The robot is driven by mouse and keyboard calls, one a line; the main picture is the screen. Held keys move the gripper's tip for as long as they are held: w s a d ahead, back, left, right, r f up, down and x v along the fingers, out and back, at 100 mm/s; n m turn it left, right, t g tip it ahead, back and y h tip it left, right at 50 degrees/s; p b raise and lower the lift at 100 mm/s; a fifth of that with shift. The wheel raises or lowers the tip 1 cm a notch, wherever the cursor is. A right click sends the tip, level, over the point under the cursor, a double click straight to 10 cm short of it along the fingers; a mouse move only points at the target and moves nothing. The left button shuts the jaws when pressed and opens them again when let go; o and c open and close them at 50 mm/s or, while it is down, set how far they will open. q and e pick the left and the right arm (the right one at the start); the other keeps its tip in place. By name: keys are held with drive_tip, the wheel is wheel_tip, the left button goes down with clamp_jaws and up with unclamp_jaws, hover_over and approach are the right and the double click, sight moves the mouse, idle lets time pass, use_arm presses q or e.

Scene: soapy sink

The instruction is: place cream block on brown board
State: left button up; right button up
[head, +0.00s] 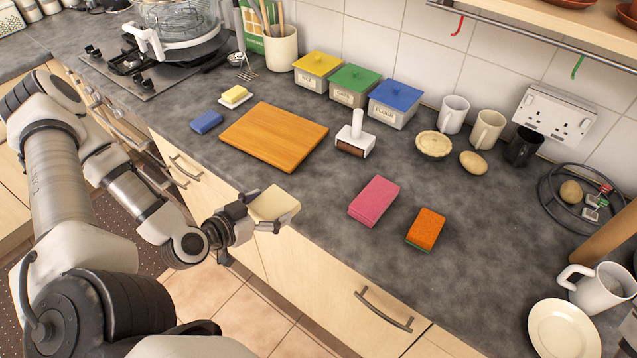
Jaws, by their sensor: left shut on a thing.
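The cream block (275,203) is in my left gripper (262,212), at the counter's front edge, right of and nearer than the brown board. The gripper is shut on it, and the fingers hide part of its near side. The brown board (275,137) lies flat on the grey counter, its top bare. My right gripper is not in view.
A blue sponge (207,122) and a yellow block on a white dish (234,97) lie left of the board. A white-handled roller (355,136) stands right of it. Pink (374,201) and orange (426,229) sponges lie further right. Lidded canisters (354,85) stand behind.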

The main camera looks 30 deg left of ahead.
sight(289, 196)
use_arm(q)
drive_tip(key=b+x, duration=0.6)
drive_tip(key=b, duration=0.1)
drive_tip(key=shift+w+r, duration=0.2)
drive_tip(key=shift+w, duration=0.25)
drive_tip(key=w, duration=0.4)
drive_tip(key=w+d+b, duration=0.1)
drive_tip(key=w, duration=0.1)
drive_tip(key=shift+w+r, duration=0.25)
drive_tip(key=shift+r, duration=0.1)
drive_tip(key=shift+w, duration=0.4)
drive_tip(key=shift+w+d, duration=0.1)
drive_tip(key=shift+w, duration=0.55)
wheel_tip(289, 196, down, 3)
drive_tip(key=shift+w+r+p, duration=0.1)
drive_tip(key=shift+r+p, duration=0.05)
drive_tip(key=shift+p, duration=0.35)
drive_tip(key=shift+w+f, duration=0.15)
drive_tip(key=shift+f, duration=0.15)
